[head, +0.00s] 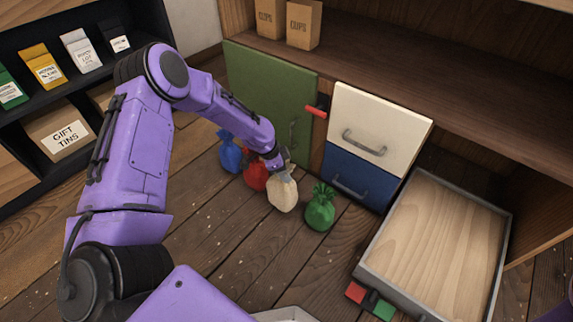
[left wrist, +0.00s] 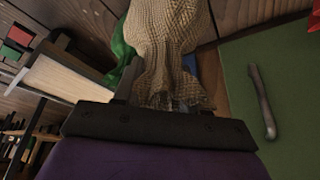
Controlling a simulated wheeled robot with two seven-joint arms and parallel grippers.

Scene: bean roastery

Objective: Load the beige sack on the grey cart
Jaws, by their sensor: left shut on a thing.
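The beige sack (head: 283,194) is upright beside the other sacks, in front of the cabinet. My left gripper (head: 277,164) is shut on its gathered neck from above. The left wrist view shows the sack's woven cloth (left wrist: 168,40) close up between the fingers. I cannot tell whether its bottom touches the floor. The grey cart (head: 435,235), with a grey rim and a bare wooden deck, stands to the right, apart from the sack. My right gripper is not in view.
A green sack (head: 320,208) stands just right of the beige one; red (head: 256,177) and blue (head: 230,152) sacks stand to its left. The cabinet has a green door (head: 268,95), a cream drawer (head: 375,125) and a blue drawer (head: 355,178).

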